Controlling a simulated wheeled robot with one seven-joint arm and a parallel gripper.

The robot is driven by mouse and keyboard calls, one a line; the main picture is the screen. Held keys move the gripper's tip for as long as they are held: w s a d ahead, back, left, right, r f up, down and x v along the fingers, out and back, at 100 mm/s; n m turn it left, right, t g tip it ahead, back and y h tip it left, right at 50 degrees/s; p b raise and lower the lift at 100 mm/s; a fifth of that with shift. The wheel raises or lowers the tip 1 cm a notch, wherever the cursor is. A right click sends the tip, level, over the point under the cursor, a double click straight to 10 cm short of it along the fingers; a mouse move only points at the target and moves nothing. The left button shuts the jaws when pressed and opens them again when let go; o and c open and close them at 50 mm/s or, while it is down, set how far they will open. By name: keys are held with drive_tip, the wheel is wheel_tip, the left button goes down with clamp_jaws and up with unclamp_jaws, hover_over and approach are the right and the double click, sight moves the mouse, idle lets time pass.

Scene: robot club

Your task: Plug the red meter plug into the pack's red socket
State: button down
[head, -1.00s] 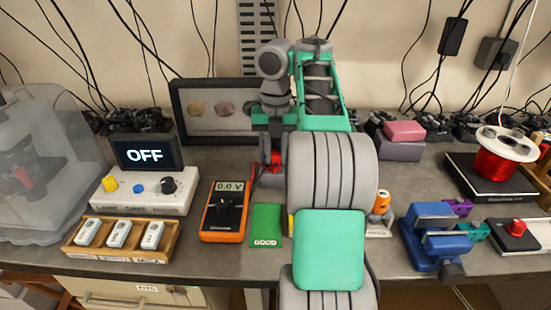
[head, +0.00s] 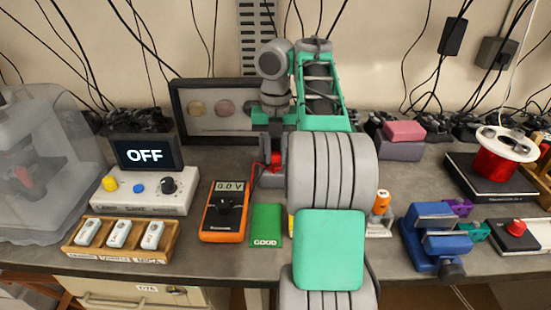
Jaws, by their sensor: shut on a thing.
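My gripper (head: 274,168) points down behind the multimeter, shut on the red meter plug (head: 275,158), of which only a small red part shows between the jaws. A thin red lead (head: 254,178) runs from the plug area to the orange multimeter (head: 224,211), whose display reads 0.0 V. The pack and its red socket are not clearly visible; my arm covers the bench to the right of the gripper. I cannot tell whether the plug touches a socket.
A green mat marked GOOD (head: 266,225) lies right of the meter. At left are a power unit (head: 140,196) with an OFF screen (head: 147,153) and a wooden tray (head: 122,254). A framed display (head: 184,103) stands behind the gripper. A blue vise (head: 432,238) stands at right.

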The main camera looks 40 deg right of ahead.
sight(276, 153)
drive_tip(key=shift+r+p, duration=1.25)
drive_tip(key=shift+r+p, duration=1.65)
drive_tip(key=shift+p, duration=0.05)
drive_tip(key=c, duration=1.8)
unclamp_jaws()
clamp_jaws()
